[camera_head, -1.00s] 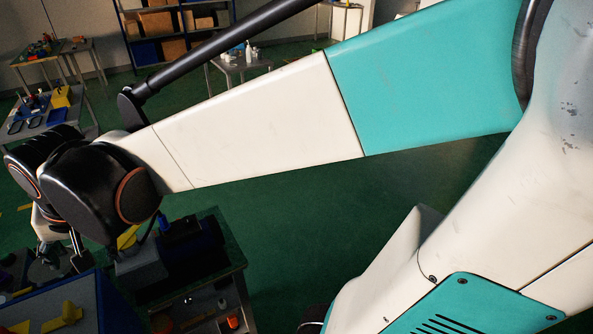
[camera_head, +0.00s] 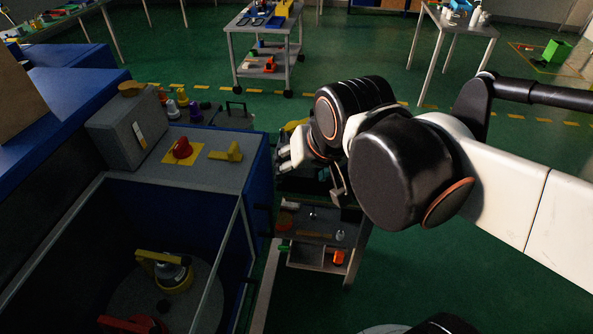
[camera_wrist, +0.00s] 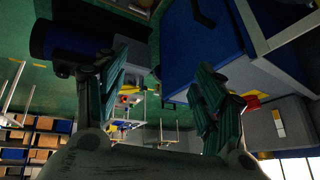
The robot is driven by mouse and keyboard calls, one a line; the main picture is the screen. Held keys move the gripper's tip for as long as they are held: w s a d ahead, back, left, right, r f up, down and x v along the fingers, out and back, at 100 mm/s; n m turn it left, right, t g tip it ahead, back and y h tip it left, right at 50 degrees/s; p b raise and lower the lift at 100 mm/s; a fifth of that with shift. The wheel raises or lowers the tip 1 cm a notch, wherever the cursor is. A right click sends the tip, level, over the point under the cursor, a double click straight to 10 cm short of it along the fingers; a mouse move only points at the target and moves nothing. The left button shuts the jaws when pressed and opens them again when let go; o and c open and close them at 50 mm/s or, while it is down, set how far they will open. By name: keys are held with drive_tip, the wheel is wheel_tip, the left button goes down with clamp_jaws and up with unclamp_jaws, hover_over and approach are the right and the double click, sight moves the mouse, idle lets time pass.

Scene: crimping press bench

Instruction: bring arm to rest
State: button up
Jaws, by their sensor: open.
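My gripper (camera_wrist: 160,72) is open in the wrist view, with its two ridged dark green fingers wide apart and nothing between them. In the head view my arm comes in from the right, and its black wrist joints hang above a small cart (camera_head: 318,243). The gripper is mostly hidden behind those joints there. In the wrist view a blue cabinet (camera_wrist: 205,45) lies beyond the right finger.
Below the bench top is a framed recess with a yellow-handled round part (camera_head: 170,272). A cart (camera_head: 265,68) with tools and a table (camera_head: 461,24) stand at the back. Green floor (camera_head: 400,270) is free right of the small cart.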

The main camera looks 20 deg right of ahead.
drive_tip(key=shift+s+f, duration=0.3)
drive_tip(key=shift+f, duration=0.1)
drive_tip(key=shift+d, duration=0.1)
drive_tip(key=s+n, duration=0.1)
drive_tip(key=s+d+n, duration=0.1)
drive_tip(key=s+f, duration=0.1)
drive_tip(key=shift+s+d+n+t, duration=0.15)
drive_tip(key=shift+s+n+t, duration=0.25)
idle(0.7)
